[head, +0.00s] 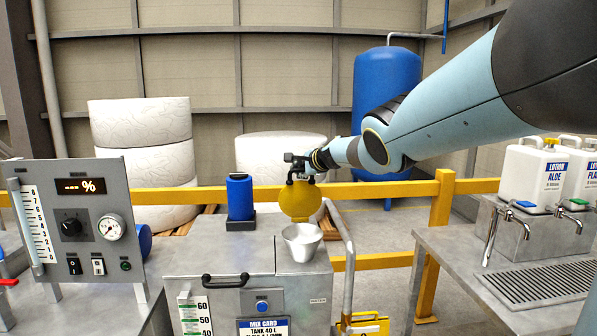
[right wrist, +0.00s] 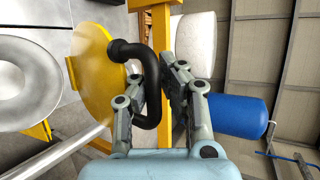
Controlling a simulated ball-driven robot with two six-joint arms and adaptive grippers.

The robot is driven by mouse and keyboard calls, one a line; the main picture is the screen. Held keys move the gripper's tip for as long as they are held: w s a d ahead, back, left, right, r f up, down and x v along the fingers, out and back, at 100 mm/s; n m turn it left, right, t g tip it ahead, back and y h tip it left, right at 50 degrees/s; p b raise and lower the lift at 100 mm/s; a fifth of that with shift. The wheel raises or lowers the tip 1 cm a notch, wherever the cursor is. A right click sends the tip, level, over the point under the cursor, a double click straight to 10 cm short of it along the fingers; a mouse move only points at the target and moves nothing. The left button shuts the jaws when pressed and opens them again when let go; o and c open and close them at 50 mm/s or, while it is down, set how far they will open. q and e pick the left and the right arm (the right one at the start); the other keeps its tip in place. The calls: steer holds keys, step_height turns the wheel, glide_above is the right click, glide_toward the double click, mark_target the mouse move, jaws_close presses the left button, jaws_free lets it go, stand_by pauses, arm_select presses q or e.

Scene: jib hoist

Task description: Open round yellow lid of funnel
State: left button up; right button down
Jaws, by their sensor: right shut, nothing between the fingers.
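The round yellow lid (head: 299,204) stands upright behind the silver funnel (head: 302,241), whose mouth is uncovered. The right wrist view shows the lid (right wrist: 97,85) tilted away from the funnel (right wrist: 22,84), with a black bent handle (right wrist: 152,82) on its outer face. My right gripper (head: 299,171) is at the lid's upper edge, by the handle. In the right wrist view, my right gripper (right wrist: 155,80) has its fingers beside the handle. It is shut with nothing held; the handle overlaps the fingers there, and I cannot tell whether they touch. My left gripper is not in view.
The funnel sits on a metal tank cabinet (head: 245,262) with a blue-capped fitting (head: 240,197) on top. A bent metal pipe (head: 347,265) rises right of the funnel. A yellow rail (head: 398,190) runs behind. A control panel (head: 85,215) stands left, a lotion dispenser bench (head: 470,270) right.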

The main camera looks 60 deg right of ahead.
steer(key=shift+w+d+r, duration=0.1)
steer(key=shift+d+r, duration=0.05)
steer(key=shift+r, duration=0.25)
steer(key=c, duration=1.3)
jaws_free()
steer(key=shift+s+a, duration=0.2)
steer(key=shift+c, duration=0.2)
steer(key=shift+f, duration=0.1)
step_height(320, 180, up, 2)
step_height(320, 180, up, 8)
glide_above(300, 191)
steer(key=shift+w+d, duration=0.2)
steer(key=shift+d, duration=0.05)
